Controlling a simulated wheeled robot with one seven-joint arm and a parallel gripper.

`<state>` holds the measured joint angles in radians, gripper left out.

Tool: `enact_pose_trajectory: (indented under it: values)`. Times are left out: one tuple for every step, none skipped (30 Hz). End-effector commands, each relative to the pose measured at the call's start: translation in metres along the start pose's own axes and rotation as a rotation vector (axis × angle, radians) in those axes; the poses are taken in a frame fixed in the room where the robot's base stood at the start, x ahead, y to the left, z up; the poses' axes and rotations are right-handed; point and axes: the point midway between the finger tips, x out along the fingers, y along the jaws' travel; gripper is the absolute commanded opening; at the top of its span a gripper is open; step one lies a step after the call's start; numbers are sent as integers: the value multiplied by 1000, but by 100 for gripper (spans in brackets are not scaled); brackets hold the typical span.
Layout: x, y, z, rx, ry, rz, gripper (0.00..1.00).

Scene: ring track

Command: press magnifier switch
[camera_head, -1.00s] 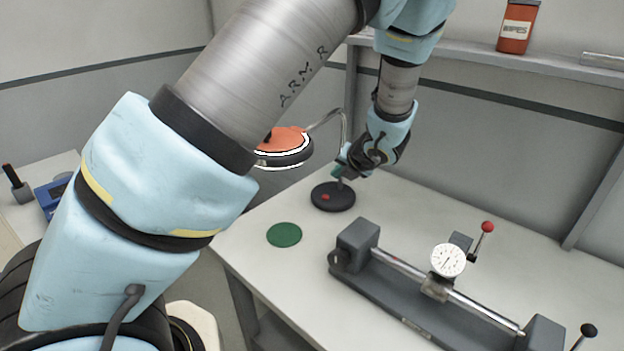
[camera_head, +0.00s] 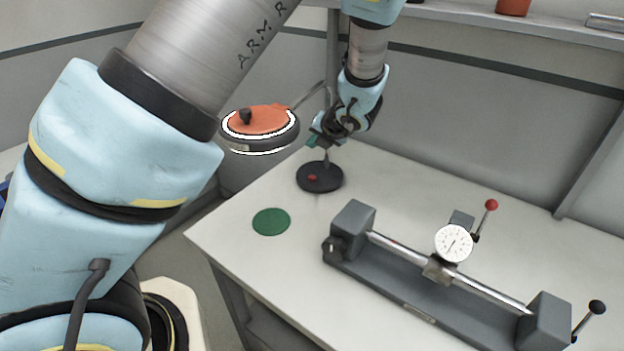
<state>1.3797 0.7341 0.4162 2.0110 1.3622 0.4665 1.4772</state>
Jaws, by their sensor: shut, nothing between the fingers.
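The magnifier has an orange-topped round head (camera_head: 262,119) with a black knob (camera_head: 245,116) on it and a bright white ring around its rim. A thin bent arm joins the head to a round black base (camera_head: 326,184) on the table. A small red button (camera_head: 312,178) sits on top of the base. My gripper (camera_head: 316,138), with green fingertips, is shut and empty. It is above the base, beside the stand's post and to the right of the head. The fingertips are small in view, and I cannot tell whether they touch the post.
A green disc (camera_head: 271,222) lies on the pale table (camera_head: 240,262) near its left edge. A grey bench fixture with a dial gauge (camera_head: 454,243) and red-tipped lever fills the right side. A shelf (camera_head: 480,17) with a red container (camera_head: 513,6) runs along the back wall.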

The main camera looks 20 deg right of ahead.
Motion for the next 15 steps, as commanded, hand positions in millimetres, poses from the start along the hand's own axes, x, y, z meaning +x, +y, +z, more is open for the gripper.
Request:
enact_pose_trajectory:
  values:
    - [7, -5, -5, 0, 0, 0, 0]
    - [10, -7, -7, 0, 0, 0, 0]
    - [13, -10, -10, 0, 0, 0, 0]
    - [16, -12, -12, 0, 0, 0, 0]
    - [19, -14, -14, 0, 0, 0, 0]
    - [23, -17, -17, 0, 0, 0, 0]
    - [26, -19, -19, 0, 0, 0, 0]
    - [30, -22, -22, 0, 0, 0, 0]
    - [34, -24, -25, 0, 0, 1, 0]
    - [37, -27, -27, 0, 0, 1, 0]
    - [40, -29, -29, 0, 0, 1, 0]
    - [43, -31, -31, 0, 0, 1, 0]
    - [45, -32, -33, 0, 1, 1, 0]
    - [47, -34, -34, 0, 1, 1, 0]
    - [50, -36, -36, 0, 0, 1, 0]
